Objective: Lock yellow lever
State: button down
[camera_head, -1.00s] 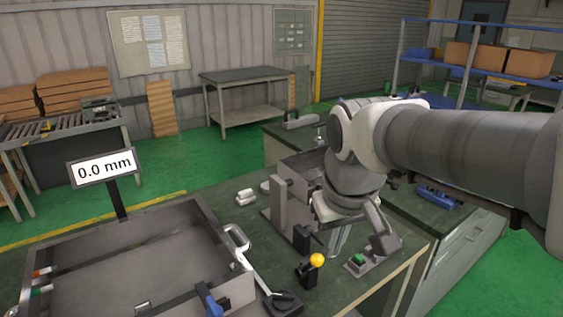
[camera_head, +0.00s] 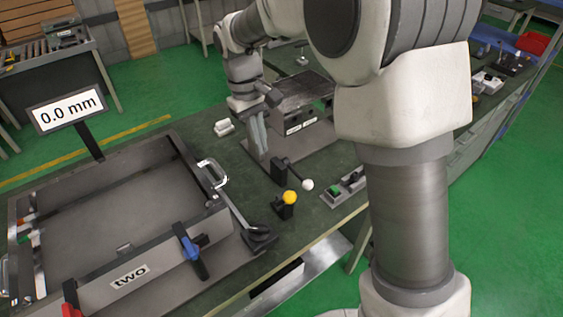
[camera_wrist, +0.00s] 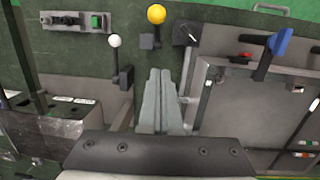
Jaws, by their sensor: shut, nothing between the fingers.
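The yellow lever (camera_head: 289,198) has a round yellow knob on a small black base. It stands near the front edge of the dark green bench, right of the big framed fixture. In the wrist view its knob (camera_wrist: 156,14) is at the top, with the black base just below it. My gripper (camera_wrist: 159,72) is shut and empty, its fingers close together, below the yellow lever in that picture and apart from it. In the head view my gripper (camera_head: 261,150) points down over the bench, behind and left of the yellow lever.
A white-knobbed lever (camera_head: 307,185) stands just behind the yellow one. A green-button box (camera_head: 335,190) is to the right. The metal fixture (camera_head: 130,272), labelled "two", has a blue-handled clamp (camera_head: 190,247). A display (camera_head: 67,110) reads 0.0 mm. A metal box (camera_head: 300,95) stands behind.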

jog(key=shift+w+a+f, duration=0.2)
jog(key=shift+w+f, duration=0.1)
jog(key=p, duration=0.1)
send_over(279, 202)
jog(key=shift+w+a+f, duration=0.1)
jog(key=shift+w+f, duration=0.05)
jog(key=shift+f, duration=2.8)
jog(key=shift+w+a+f, duration=0.1)
jog(key=shift+f, duration=2.85)
jog(key=shift+d, duration=0.1)
